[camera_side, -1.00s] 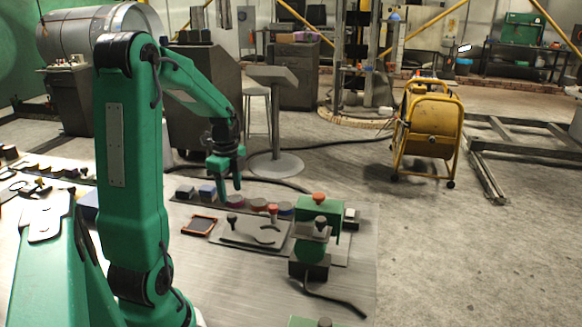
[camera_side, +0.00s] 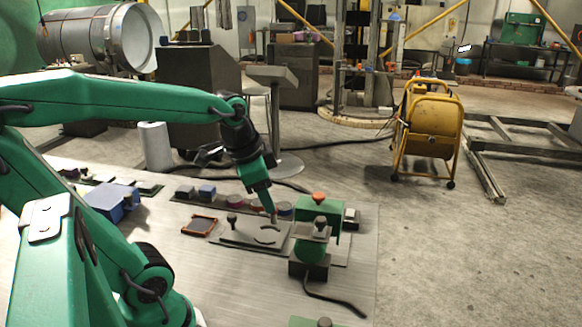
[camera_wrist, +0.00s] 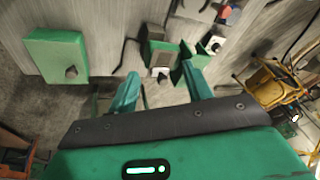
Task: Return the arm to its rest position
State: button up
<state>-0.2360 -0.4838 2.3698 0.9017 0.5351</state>
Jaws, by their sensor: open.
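My gripper (camera_side: 270,208) points down and slightly to the right in the side view, at the end of my outstretched arm. Its tips overlap the far edge of the grey plate (camera_side: 250,236) on the table; I cannot tell how high above it they are. In the wrist view my gripper (camera_wrist: 162,88) shows two green fingers spread apart with nothing held between them. A green fixture with a red knob (camera_side: 319,197) stands right of the gripper. A green block (camera_wrist: 57,55) lies at the upper left of the wrist view.
An orange-framed tray (camera_side: 199,226) and a blue box (camera_side: 113,203) sit on the table (camera_side: 200,275). Small blocks (camera_side: 207,192) line its far side. A white roll (camera_side: 155,146) stands behind. A yellow reel (camera_side: 429,125) is on the floor to the right.

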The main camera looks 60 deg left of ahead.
jog(key=s+d+r+n+t+h, duration=0.1)
jog(key=s+d+n, duration=0.2)
jog(key=d, duration=0.3)
jog(key=shift+s+d+t, duration=0.15)
jog(key=shift+s+t, duration=0.25)
jog(key=shift+o, duration=0.2)
